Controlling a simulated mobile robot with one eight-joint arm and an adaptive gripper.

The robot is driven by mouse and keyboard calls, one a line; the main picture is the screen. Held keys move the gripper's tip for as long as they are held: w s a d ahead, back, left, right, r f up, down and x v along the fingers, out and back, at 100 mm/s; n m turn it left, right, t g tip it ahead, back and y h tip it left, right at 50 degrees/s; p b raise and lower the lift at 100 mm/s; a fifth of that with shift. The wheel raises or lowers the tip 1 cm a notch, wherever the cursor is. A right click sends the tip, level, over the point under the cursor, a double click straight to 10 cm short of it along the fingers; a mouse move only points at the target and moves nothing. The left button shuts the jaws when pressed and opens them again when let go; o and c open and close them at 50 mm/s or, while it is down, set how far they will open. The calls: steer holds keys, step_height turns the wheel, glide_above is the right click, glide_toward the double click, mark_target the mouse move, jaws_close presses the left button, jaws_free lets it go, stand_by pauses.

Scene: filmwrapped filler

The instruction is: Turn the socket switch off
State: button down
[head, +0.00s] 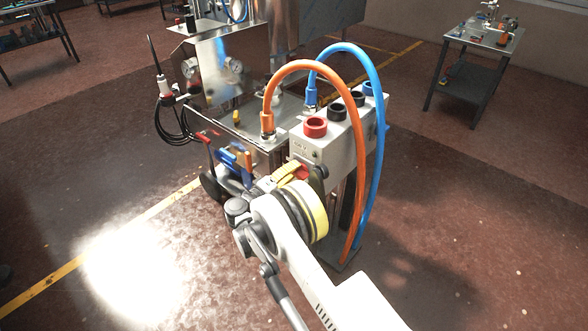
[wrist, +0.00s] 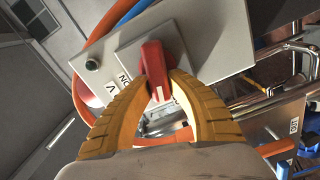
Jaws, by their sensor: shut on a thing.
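The red socket switch handle (wrist: 154,75) sits on a grey square plate on the front of a light grey box. In the wrist view my gripper (wrist: 158,92) has its two yellow ribbed fingers closed around the red handle, one on each side. In the head view my gripper (head: 300,172) reaches the front face of the grey socket box (head: 312,147), and a bit of red shows by its fingertips. Most of the switch is hidden there by the gripper and wrist. Lettering with "ON" shows on the plate beside the handle, partly covered.
An orange hose (head: 345,100) and a blue hose (head: 381,130) arch over the box and hang down its right side, close to my arm. A steel machine (head: 215,75) stands behind. Blue and red tools (head: 235,162) hang left of my gripper. Floor at lower left is clear.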

steer(key=shift+f+n, duration=0.25)
steer(key=shift+n, duration=1.25)
steer(key=c, duration=1.3)
jaws_free()
steer(key=shift+d, duration=0.1)
steer(key=shift+o, duration=0.2)
steer(key=v, duration=1.2)
steer(key=shift+w, duration=0.1)
